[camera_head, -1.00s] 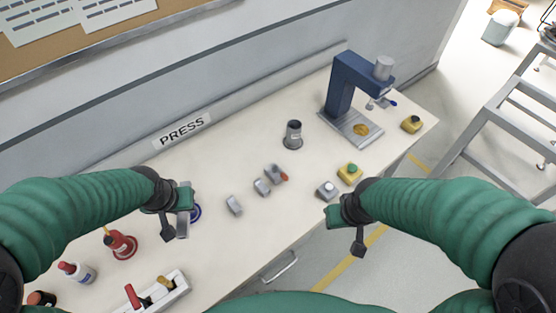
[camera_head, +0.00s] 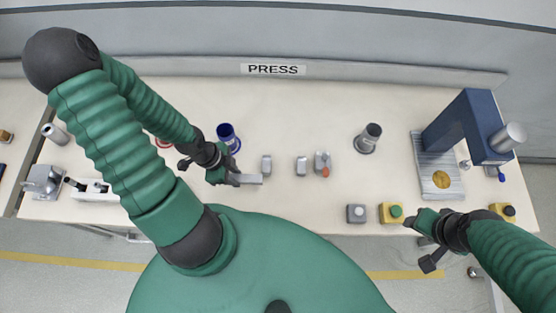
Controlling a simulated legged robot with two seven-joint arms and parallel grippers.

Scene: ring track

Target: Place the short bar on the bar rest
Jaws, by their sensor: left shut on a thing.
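My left gripper (camera_head: 226,178) is shut on a short grey metal bar (camera_head: 249,179). The bar sticks out to the right of the jaws and lies roughly level, near the table's front half. Just to its right and slightly farther back stand small grey blocks, one here (camera_head: 266,164) and another here (camera_head: 301,166), which look like the bar rest. A third grey piece (camera_head: 322,161) with an orange-red knob stands beside them. The bar appears apart from these blocks. My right gripper (camera_head: 424,227) is at the table's front edge, and its jaw opening is not clear.
A blue press (camera_head: 468,125) stands at the right. A grey cylinder (camera_head: 368,138) and a dark blue cup (camera_head: 228,137) stand farther back. Grey (camera_head: 356,213) and yellow (camera_head: 391,213) button boxes line the front edge. A white tray (camera_head: 95,190) is at left. The table's middle back is clear.

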